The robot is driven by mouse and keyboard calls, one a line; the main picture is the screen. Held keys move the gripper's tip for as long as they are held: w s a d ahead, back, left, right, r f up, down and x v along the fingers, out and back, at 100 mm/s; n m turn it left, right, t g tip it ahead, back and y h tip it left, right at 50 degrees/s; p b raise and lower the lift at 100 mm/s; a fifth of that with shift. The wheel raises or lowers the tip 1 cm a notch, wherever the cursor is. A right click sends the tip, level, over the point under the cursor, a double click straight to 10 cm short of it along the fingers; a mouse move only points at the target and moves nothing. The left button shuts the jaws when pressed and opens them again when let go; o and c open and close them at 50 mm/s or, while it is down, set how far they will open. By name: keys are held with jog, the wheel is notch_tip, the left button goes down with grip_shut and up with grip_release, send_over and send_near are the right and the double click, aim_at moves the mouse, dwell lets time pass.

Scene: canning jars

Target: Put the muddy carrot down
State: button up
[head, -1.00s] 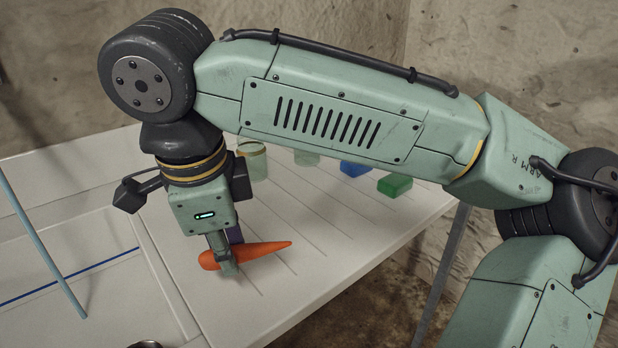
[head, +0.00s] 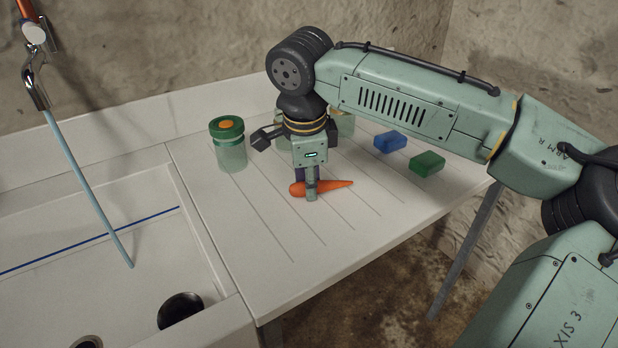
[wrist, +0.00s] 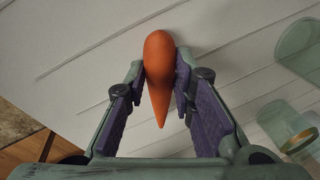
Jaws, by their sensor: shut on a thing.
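The carrot (head: 335,185) is orange and tapered, and no mud shows on it in these views. My gripper (head: 311,190) points down over the ribbed white drainboard (head: 270,215) and is shut around the carrot's thick part. The carrot lies crosswise, with its tip to the right in the head view. In the wrist view the carrot (wrist: 159,55) sits between the two purple-padded fingers of my gripper (wrist: 160,85), its tip toward the camera. The carrot is low over the board; I cannot tell whether it touches.
A green-lidded jar (head: 231,157) stands left of my gripper, with other glass jars (head: 343,127) partly hidden behind it. Blue (head: 390,142) and green (head: 427,163) blocks lie to the right. The sink (head: 90,285) is at left. The board's front is clear.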

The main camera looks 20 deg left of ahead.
jog(key=shift+f, duration=0.2)
jog(key=shift+s+f+b, duration=0.2)
jog(key=shift+f+b, duration=0.3)
jog(key=shift+f, duration=0.1)
jog(key=o, duration=0.6)
jog(key=shift+d, duration=0.1)
jog(key=shift+w+f, duration=0.1)
jog(key=shift+f, duration=0.05)
jog(key=shift+r+p, duration=0.4)
jog(key=shift+r, duration=0.1)
jog(key=v, duration=0.6)
jog(key=b+v, duration=0.1)
jog(key=v, duration=0.5)
jog(key=shift+r, duration=0.3)
